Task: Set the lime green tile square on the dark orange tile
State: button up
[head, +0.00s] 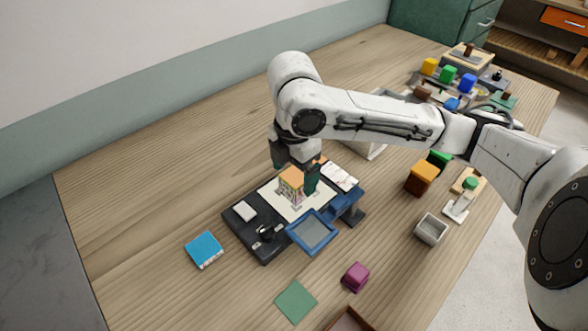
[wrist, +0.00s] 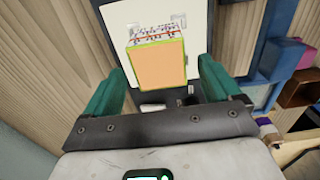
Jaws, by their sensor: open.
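An orange-topped square piece (head: 291,177) stands on the white sheet of the dark station, above a pale, patterned support. In the wrist view its broad orange face (wrist: 157,65) has a thin lime green border. I cannot tell from this whether the border and the face are two stacked tiles. My gripper (wrist: 161,70) has its two green fingers spread wide, one on each side of the orange face, with visible gaps and nothing held. In the head view my gripper (head: 295,170) points down at the piece, and one green finger hides part of its right side.
A blue-framed tray (head: 313,232) and a small black knob (head: 265,232) stand close to the piece. A blue box (head: 204,250), a green mat (head: 295,302) and a magenta block (head: 355,277) lie nearer the front. The table's left side is clear.

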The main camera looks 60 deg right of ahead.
notch_tip(320, 180, up, 11)
jog(key=p, duration=0.1)
dwell(0.6)
jog(key=shift+f, duration=0.1)
